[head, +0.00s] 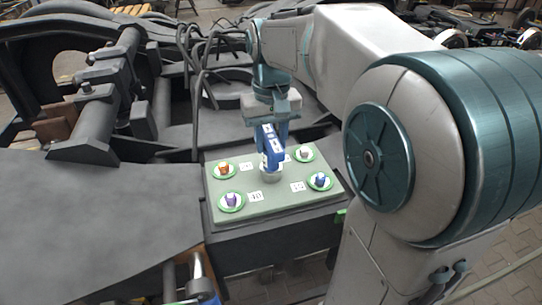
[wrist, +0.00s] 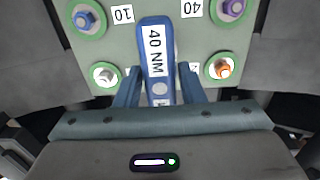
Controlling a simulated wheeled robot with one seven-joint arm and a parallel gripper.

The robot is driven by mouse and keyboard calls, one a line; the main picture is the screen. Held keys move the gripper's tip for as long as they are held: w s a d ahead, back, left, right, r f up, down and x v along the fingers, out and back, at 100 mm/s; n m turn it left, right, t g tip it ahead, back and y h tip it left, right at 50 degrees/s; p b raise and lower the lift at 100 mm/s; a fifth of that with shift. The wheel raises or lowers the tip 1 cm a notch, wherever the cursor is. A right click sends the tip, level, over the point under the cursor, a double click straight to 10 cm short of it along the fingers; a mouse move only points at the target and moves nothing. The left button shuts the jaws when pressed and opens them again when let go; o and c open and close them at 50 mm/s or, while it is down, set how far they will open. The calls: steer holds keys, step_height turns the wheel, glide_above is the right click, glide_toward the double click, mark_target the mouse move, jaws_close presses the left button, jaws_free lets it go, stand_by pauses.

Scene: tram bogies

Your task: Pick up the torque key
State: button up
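The torque key (wrist: 157,62) is blue with a white label reading 40 NM. In the head view the torque key (head: 271,147) stands over a round grey seat (head: 270,174) in the middle of a grey-green plate (head: 252,211). My gripper (wrist: 159,78) is right above the plate with one finger on each side of the key. The fingers lie very close to the key's sides. I cannot tell whether they press on it. The key's lower end is hidden in the wrist view.
Green-ringed bolts surround the key: orange (head: 223,169), purple (head: 232,200), white (head: 305,153) and blue (head: 320,180). Number labels lie between them, including 10 (wrist: 122,14) and 40 (wrist: 192,8). Dark bogie frames (head: 90,215) and cables (head: 200,60) flank the plate.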

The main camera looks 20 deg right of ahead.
jaws_close()
steer(key=shift+r, duration=0.15)
steer(key=shift+r, duration=0.5)
steer(key=r, duration=0.2)
steer(key=d+r+b, duration=0.1)
steer(key=shift+s+r, duration=0.25)
steer(key=shift+s, duration=0.1)
steer(key=s+d+r+b, duration=0.1)
steer(key=s+d+r, duration=0.5)
steer(key=s+d, duration=0.1)
steer(key=shift+s+r+b, duration=0.15)
steer(key=shift+s+b, duration=0.2)
steer(key=shift+s, duration=0.1)
